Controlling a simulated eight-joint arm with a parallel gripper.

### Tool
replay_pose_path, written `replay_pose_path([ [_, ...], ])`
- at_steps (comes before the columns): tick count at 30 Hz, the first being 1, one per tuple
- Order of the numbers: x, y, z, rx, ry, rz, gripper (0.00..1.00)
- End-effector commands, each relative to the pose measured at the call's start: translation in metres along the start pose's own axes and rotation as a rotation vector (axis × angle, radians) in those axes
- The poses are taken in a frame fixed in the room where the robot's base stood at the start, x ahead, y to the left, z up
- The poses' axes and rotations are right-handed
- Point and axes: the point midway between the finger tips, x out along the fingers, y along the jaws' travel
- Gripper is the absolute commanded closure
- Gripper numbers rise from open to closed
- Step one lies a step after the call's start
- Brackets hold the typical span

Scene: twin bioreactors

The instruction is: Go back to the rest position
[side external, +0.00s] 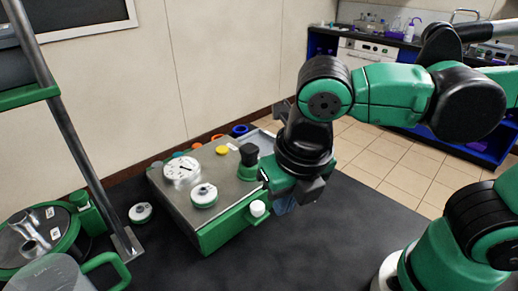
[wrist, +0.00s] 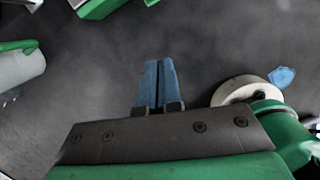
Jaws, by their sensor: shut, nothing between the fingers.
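My gripper (wrist: 158,84) shows in the wrist view with its two blue fingers side by side, shut and empty. The dark bench top lies beyond the fingertips, and no object touches them. In the side external view my gripper (side external: 285,205) hangs beside the right end of the green and grey bioreactor station (side external: 228,180), pointing down. Its fingers are partly hidden there by the wrist and are small in the picture. I cannot tell its exact height above the bench.
Another white cap (side external: 140,212) lies on the bench. A green-lidded vessel (side external: 38,240), metal post (side external: 75,140) and clear jug (side external: 50,275) stand left. The bench front (side external: 240,265) is clear.

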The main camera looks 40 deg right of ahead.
Motion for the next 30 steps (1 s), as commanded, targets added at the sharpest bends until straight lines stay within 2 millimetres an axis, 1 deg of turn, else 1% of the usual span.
replay_pose_path([
  [3, -0.007, 0.000, 0.000, 0.002, 0.000, 0.000, 1.00],
  [5, -0.007, -0.001, 0.001, 0.033, -0.001, 0.004, 1.00],
  [8, -0.005, -0.004, 0.006, 0.196, -0.007, 0.024, 1.00],
  [11, 0.002, -0.011, 0.017, 0.524, -0.015, 0.067, 1.00],
  [12, 0.005, -0.015, 0.022, 0.690, -0.017, 0.091, 1.00],
  [14, 0.009, -0.021, 0.031, 0.960, -0.016, 0.133, 1.00],
  [15, 0.012, -0.026, 0.037, 1.140, -0.013, 0.162, 1.00],
  [17, 0.016, -0.033, 0.045, 1.411, -0.003, 0.208, 1.00],
  [18, 0.018, -0.038, 0.051, 1.588, 0.006, 0.242, 1.00],
  [20, 0.022, -0.047, 0.059, 1.848, 0.026, 0.296, 1.00],
  [21, 0.023, -0.052, 0.064, 2.009, 0.041, 0.331, 1.00],
  [24, 0.026, -0.065, 0.074, 2.357, 0.088, 0.417, 1.00],
  [27, 0.028, -0.074, 0.080, 2.602, 0.137, 0.486, 1.00],
  [30, 0.029, -0.080, 0.084, 2.744, 0.171, 0.530, 1.00],
])
